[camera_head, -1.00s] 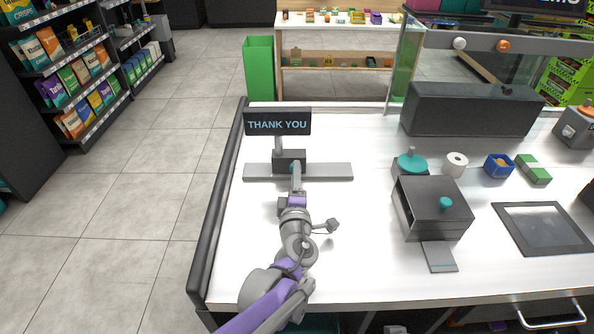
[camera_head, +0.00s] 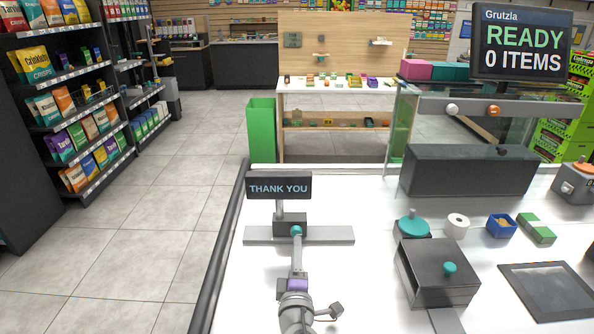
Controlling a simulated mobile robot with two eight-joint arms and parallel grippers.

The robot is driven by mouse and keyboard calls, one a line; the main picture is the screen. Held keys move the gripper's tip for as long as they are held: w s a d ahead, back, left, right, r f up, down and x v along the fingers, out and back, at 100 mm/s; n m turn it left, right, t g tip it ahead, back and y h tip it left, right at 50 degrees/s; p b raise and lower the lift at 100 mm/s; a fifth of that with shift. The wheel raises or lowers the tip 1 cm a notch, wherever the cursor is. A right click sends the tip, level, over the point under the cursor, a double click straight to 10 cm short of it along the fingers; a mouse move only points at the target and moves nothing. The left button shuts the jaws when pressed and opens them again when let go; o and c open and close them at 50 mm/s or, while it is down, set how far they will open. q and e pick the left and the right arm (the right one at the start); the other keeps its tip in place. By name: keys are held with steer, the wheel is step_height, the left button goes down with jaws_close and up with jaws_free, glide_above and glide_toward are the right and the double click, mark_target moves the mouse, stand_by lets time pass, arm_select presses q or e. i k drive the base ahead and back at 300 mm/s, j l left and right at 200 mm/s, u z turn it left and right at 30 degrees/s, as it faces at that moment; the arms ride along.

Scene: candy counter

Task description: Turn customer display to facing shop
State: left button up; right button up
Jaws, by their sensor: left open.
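The customer display (camera_head: 280,188) is a small dark screen reading "THANK YOU". It stands upright on a short post at the left of the counter, its lettered face toward me. The post rises from a dark block on a flat grey base (camera_head: 335,234). A teal knob (camera_head: 296,230) shows on the front of the block. My left gripper (camera_head: 297,243) reaches up from the bottom of the view, open, its tips just in front of the knob. I cannot tell whether they touch it. My right gripper is not in view.
A screen reading "READY 0 ITEMS" (camera_head: 522,47) stands at the upper right. A dark box (camera_head: 437,272) with a teal knob, a paper roll (camera_head: 457,226) and a flat tablet (camera_head: 550,290) are on the right. The counter's dark left edge (camera_head: 222,250) is close to the base.

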mark_target(259, 184)
steer(key=k, duration=1)
